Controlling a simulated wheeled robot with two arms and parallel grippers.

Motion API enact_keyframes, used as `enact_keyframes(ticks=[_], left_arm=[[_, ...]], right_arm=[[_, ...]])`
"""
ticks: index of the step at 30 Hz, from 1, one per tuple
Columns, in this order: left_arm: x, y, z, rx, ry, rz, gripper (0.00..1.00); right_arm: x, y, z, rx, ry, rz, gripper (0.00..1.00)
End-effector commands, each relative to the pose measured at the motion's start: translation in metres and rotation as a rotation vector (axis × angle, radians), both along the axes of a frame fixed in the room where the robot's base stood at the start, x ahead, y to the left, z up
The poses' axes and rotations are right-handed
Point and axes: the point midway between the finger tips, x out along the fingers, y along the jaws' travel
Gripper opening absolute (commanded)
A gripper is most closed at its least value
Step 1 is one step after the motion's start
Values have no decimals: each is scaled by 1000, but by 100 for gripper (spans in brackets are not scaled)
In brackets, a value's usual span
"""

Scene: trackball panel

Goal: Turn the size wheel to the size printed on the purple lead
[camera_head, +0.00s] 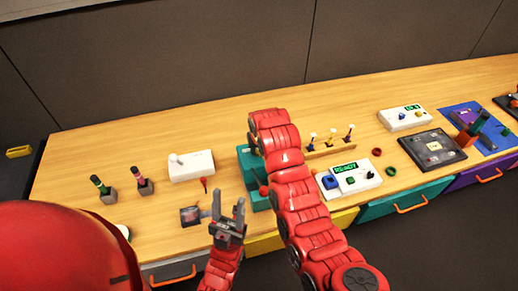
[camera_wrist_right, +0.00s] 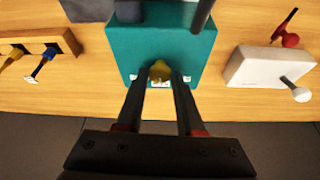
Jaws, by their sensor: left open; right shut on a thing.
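A teal box (camera_head: 247,165) stands mid-table, partly covered by my right arm in the head view. In the right wrist view, the teal box (camera_wrist_right: 165,50) has a small yellow wheel (camera_wrist_right: 160,72) on the side facing my right gripper, with small white labels around it, too small to read. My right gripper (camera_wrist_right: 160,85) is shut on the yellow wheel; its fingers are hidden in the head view. My left gripper (camera_head: 228,213) is open and empty, in front of the teal box. I cannot make out a purple lead or its printed size.
A white box with a lever (camera_head: 192,165) stands left of the teal box. A wooden rack (camera_head: 330,148) with several small tools and a white panel with a green display (camera_head: 348,180) are to the right. A small dark square item (camera_head: 190,215) lies left of my left gripper.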

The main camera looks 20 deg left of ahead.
Motion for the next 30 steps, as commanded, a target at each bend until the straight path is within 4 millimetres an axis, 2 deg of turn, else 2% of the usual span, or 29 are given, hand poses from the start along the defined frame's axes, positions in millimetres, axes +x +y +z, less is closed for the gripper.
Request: enact_keyframes(ticks=[1,5,14,19,23,27,30], left_arm=[[0,0,0,0,0,0,50],[0,0,0,0,0,0,50],[0,0,0,0,0,0,50],[0,0,-5,0,0,0,50],[0,0,-12,0,0,0,50],[0,0,-23,0,0,0,50],[0,0,-13,0,0,0,50]], right_arm=[[0,0,0,0,0,0,42],[0,0,0,0,0,0,66],[0,0,0,0,0,1,67],[-3,-2,8,-1,-1,1,67],[-9,-5,24,2,-4,1,67],[-20,-10,53,5,-6,2,67],[-29,-16,85,5,-5,0,67]])
